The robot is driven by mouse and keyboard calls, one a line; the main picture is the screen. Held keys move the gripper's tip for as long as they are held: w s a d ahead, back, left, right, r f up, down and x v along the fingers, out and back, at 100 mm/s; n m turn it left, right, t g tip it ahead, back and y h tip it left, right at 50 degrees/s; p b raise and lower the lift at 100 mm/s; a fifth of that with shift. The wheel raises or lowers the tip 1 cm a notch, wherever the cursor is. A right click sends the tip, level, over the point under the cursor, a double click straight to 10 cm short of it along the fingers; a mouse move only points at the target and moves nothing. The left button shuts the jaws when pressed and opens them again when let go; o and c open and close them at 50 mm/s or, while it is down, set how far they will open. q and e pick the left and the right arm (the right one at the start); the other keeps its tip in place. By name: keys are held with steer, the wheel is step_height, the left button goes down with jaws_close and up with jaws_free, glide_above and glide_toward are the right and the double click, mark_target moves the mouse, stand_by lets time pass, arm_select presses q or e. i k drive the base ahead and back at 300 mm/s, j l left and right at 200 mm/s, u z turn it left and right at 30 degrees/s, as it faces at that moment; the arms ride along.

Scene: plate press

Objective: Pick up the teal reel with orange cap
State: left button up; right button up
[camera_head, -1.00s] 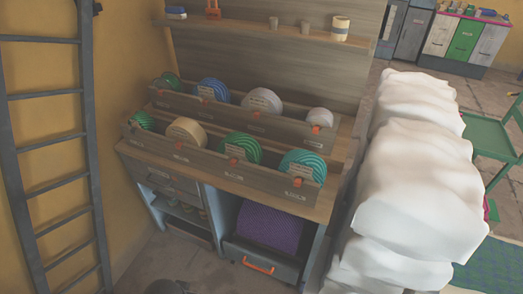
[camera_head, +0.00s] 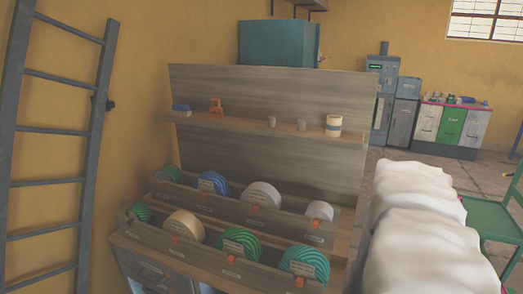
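The teal reel (camera_head: 304,264) sits at the right end of the front wooden rack (camera_head: 196,250), with a pale label and an orange piece at its front. Left of it in the same rack are a green reel (camera_head: 240,243), a cream reel (camera_head: 185,225) and a smaller green reel (camera_head: 142,212). The rear rack (camera_head: 230,208) holds a green, a blue (camera_head: 213,184) and two whitish reels. Neither of my grippers is in view.
A shelf (camera_head: 250,129) above carries small cups, an orange item and a cream roll (camera_head: 333,125). White bulky sacks (camera_head: 420,225) stand close on the right. A grey ladder (camera_head: 60,140) leans at the left wall. A green chair (camera_head: 490,225) is at far right.

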mark_target(305, 263)
steer(key=k+j+z, duration=0.1)
steer(key=j+z, duration=0.15)
steer(key=k+j+z, duration=0.1)
steer(key=j+z, duration=0.15)
steer(key=k+j+z, duration=0.25)
steer(key=i+j, duration=0.1)
